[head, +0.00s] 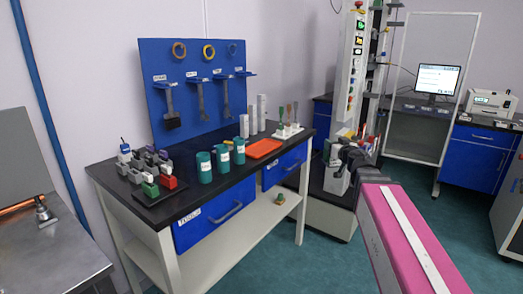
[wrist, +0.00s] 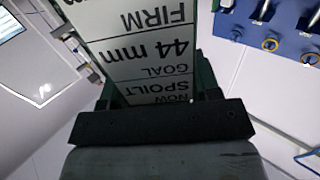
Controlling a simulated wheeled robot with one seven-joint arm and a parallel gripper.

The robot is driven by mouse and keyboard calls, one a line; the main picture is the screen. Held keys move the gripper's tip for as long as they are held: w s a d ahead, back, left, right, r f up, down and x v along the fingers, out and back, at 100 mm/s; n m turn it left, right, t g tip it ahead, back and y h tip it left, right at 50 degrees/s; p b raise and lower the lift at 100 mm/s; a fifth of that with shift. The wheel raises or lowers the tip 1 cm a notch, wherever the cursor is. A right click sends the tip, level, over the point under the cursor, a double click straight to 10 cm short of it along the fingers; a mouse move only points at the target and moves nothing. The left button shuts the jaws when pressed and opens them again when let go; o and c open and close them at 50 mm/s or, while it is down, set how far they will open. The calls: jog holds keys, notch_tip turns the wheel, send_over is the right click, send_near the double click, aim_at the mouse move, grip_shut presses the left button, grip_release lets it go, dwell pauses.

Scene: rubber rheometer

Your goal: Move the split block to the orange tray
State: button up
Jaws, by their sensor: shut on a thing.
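My gripper (head: 349,158) is at the end of my pink arm, in front of the tall test machine and to the right of the bench. In the wrist view my gripper (wrist: 160,95) is shut, its dark fingers around the split block, which is largely hidden; I cannot make out its shape. A white labelled face between the fingers reads "FIRM", "44 mm", "GOAL" and "NOW SPOILT"; I cannot tell whether it belongs to the block. The orange tray (head: 263,149) lies flat on the bench top, left of my gripper, and looks empty.
Coloured blocks (head: 150,165) stand at the left end. The test machine (head: 352,75) rises close behind my gripper. Open floor lies before the bench.

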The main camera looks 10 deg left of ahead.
jog(key=s+a+r+n+g+y, duration=0.4)
jog(key=a+r, duration=0.3)
jog(key=a, duration=0.4)
jog(key=s+a+r+n+g+y, duration=0.1)
jog(key=a+r+n+g+y, duration=0.5)
jog(key=a, duration=0.5)
jog(key=shift+m+t+h, duration=0.3)
jog(key=shift+m+h, duration=0.2)
jog(key=shift+m, duration=0.4)
jog(key=shift+w+a+f, duration=1.3)
jog(key=shift+w+f, duration=0.1)
jog(key=shift+f, duration=0.25)
jog(key=shift+w+a+f, duration=1.35)
jog(key=shift+f, duration=0.3)
jog(key=shift+w+a+f, duration=1.3)
jog(key=shift+w+f, duration=0.1)
jog(key=shift+f, duration=0.25)
jog(key=shift+f, duration=0.15)
jog(key=o, duration=1.2)
jog(key=shift+o, duration=0.2)
